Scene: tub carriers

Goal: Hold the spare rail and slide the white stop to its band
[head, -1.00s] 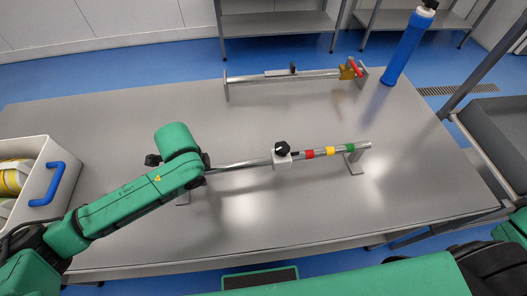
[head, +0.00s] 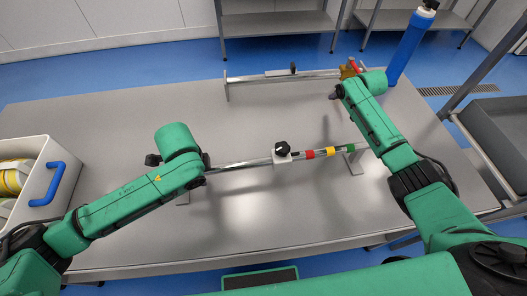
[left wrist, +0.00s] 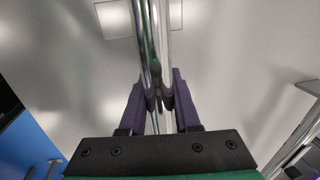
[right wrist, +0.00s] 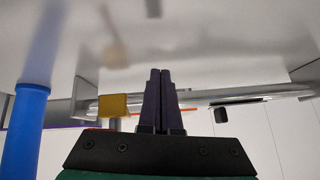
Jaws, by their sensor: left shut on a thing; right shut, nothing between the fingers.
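The near rail (head: 240,163), a thin shiny bar on low feet, lies across the middle of the table. The white stop (head: 283,157), a block with a black knob, sits around it left of the red band (head: 309,153), yellow band (head: 328,151) and green band (head: 350,147). My left gripper (head: 206,170) is shut on the rail left of the stop; its dark fingers show on both sides of the bar (left wrist: 155,92).
A second rail (head: 285,75) stands at the back, with a yellow block (right wrist: 113,105) at its right end near my right gripper. A blue bottle (head: 410,48) stands at the back right. A white tub (head: 40,190) with a blue handle is at the left. The table's front is clear.

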